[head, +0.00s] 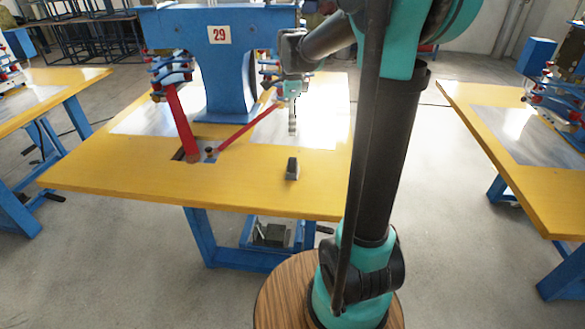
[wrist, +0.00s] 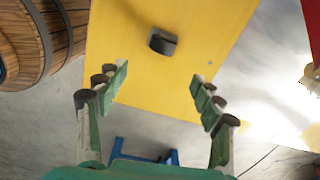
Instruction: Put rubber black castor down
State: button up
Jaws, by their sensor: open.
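The rubber black castor (head: 292,169) is a small dark block standing on the yellow tabletop (head: 110,182), near its front edge and right of the red arms. It also shows in the wrist view (wrist: 162,41) at the top centre, on bare yellow surface. My gripper (head: 292,128) is above the table, beyond the castor in the head view. In the wrist view my gripper (wrist: 160,80) has its two fingers spread wide apart with nothing between them. The castor is apart from both fingers.
A blue machine marked 29 (head: 219,60) with red arms (head: 180,122) stands on the table behind. Shiny metal sheets (head: 140,118) cover the back of the tabletop. Another yellow table (head: 470,105) stands to the right. The yellow surface around the castor is clear.

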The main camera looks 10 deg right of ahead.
jog(key=w+m, duration=0.1)
jog(key=w, duration=0.1)
send_near(292, 159)
jog(key=shift+m, duration=0.3)
jog(key=f, duration=0.5)
jog(key=shift+w+a+f, duration=0.1)
jog(key=shift+w+a, duration=0.15)
jog(key=shift+w, duration=0.05)
jog(key=shift+s+d+f, duration=0.1)
jog(key=shift+d+f, duration=0.1)
jog(key=shift+f, duration=1.1)
jog(key=shift+d+f, duration=0.15)
jog(key=shift+f, duration=1.2)
grip_shut()
